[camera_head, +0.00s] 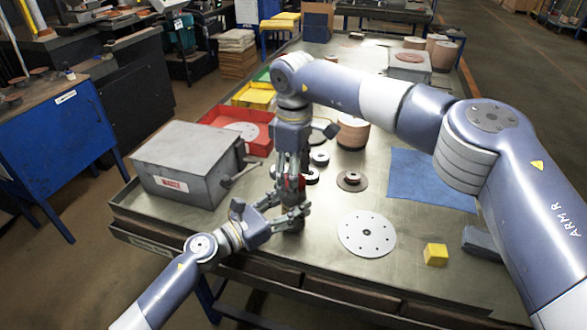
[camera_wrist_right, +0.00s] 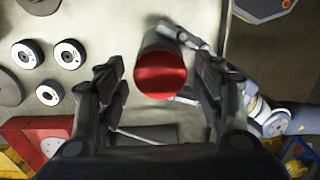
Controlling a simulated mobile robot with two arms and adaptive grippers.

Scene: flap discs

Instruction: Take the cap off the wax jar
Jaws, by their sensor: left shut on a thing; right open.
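The wax jar is upright-looking in the right wrist view, a grey cylinder (camera_wrist_right: 156,42) with a red cap (camera_wrist_right: 160,76) facing that camera. In the head view a bit of the red cap (camera_head: 299,183) shows between my grippers; the jar body is mostly hidden there. My left gripper (camera_head: 294,214) is shut on the jar, low over the table's near left part. My right gripper (camera_head: 291,180) points down from above and is open. In the right wrist view its fingers (camera_wrist_right: 158,80) stand on both sides of the cap, with gaps visible between them and the cap.
A grey metal box (camera_head: 178,168) with a lever stands left of the grippers. A red tray (camera_head: 262,146), small wheels (camera_head: 320,158) and a spindled disc (camera_head: 352,181) lie behind. A perforated disc (camera_head: 367,233), blue cloth (camera_head: 425,178) and yellow block (camera_head: 435,254) lie to the right.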

